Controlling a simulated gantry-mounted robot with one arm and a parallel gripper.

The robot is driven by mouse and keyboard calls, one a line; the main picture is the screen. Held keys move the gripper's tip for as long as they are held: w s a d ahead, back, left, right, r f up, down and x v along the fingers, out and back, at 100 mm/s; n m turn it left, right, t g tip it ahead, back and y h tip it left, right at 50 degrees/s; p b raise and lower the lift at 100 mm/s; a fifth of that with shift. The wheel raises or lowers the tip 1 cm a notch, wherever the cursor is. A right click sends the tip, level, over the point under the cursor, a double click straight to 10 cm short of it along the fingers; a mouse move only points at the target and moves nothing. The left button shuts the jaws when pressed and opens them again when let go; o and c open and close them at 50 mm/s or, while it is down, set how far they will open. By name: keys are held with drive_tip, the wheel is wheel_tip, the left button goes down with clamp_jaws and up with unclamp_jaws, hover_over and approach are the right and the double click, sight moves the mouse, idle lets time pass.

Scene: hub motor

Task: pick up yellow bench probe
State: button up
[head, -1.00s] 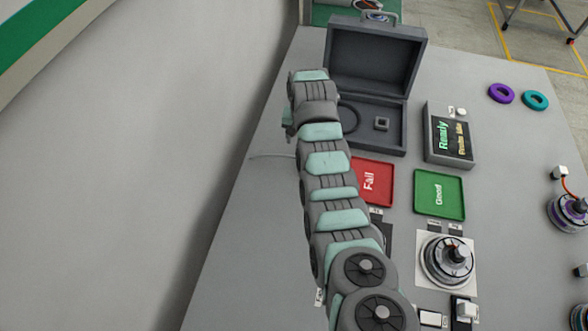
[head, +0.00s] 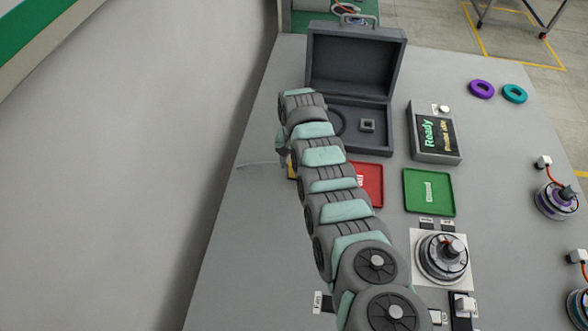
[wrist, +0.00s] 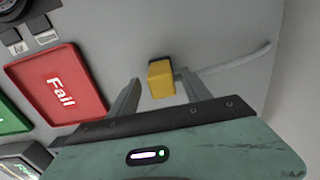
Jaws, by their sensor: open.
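The yellow bench probe (wrist: 161,80) lies on the grey table in the wrist view, with a thin grey lead running off to the right. In the head view only a sliver of its yellow body (head: 292,169) shows beside my arm. My gripper (wrist: 159,84) is open, with one finger on each side of the yellow body in the wrist picture. I cannot tell whether the fingers touch it or how far above the table they are. In the head view my arm mostly hides the gripper.
The red Fail tray (wrist: 58,84) is close to the left finger, and the green tray (head: 429,192) lies beyond it. An open dark case (head: 354,65) and a display box (head: 434,132) stand behind.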

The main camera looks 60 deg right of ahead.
wheel_tip(320, 180, down, 3)
drive_tip(key=shift+w+a+f+b, duration=0.1)
drive_tip(key=shift+w+f+b, duration=0.05)
drive_tip(key=shift+b, duration=0.55)
drive_tip(key=shift+c, duration=0.4)
clamp_jaws()
